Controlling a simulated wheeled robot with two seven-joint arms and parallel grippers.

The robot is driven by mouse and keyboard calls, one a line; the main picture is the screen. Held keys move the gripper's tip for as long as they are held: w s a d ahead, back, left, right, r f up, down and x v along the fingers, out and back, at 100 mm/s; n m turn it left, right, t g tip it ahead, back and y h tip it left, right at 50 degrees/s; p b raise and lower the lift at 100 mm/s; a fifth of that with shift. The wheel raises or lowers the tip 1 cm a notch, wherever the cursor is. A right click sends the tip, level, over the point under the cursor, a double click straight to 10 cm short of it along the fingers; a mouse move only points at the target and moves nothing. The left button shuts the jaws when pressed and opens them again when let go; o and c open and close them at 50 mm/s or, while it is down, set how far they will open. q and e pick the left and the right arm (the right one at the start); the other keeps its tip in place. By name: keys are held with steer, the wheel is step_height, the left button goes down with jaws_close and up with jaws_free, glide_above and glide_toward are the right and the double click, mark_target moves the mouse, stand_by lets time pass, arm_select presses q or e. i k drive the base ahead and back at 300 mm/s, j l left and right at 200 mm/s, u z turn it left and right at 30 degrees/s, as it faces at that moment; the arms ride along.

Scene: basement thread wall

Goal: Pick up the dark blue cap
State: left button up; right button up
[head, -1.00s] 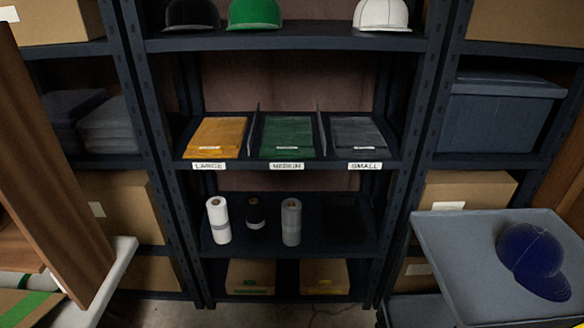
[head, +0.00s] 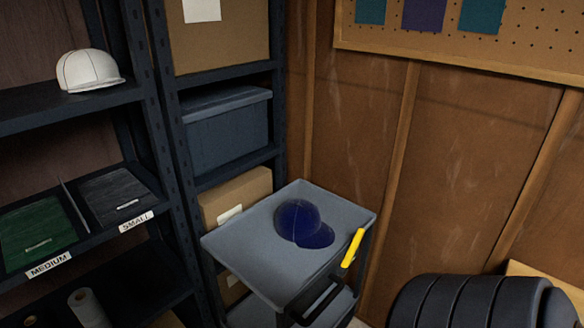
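The dark blue cap (head: 297,219) lies on the top tray of a grey cart (head: 237,247) near the middle of the head view. Its crown is up and its brim points to the lower right. Nothing touches the cap except the tray. Neither of my grippers shows in the head view.
A yellow handle (head: 353,248) stands at the cart's right edge. Shelves with a white cap (head: 88,70), a grey-blue bin (head: 227,132) and cardboard boxes (head: 236,194) are at left and behind. A large black ribbed object (head: 470,302) is at the lower right. The tray around the cap is clear.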

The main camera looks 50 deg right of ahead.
mark_target(298, 221)
steer(key=z, duration=1.55)
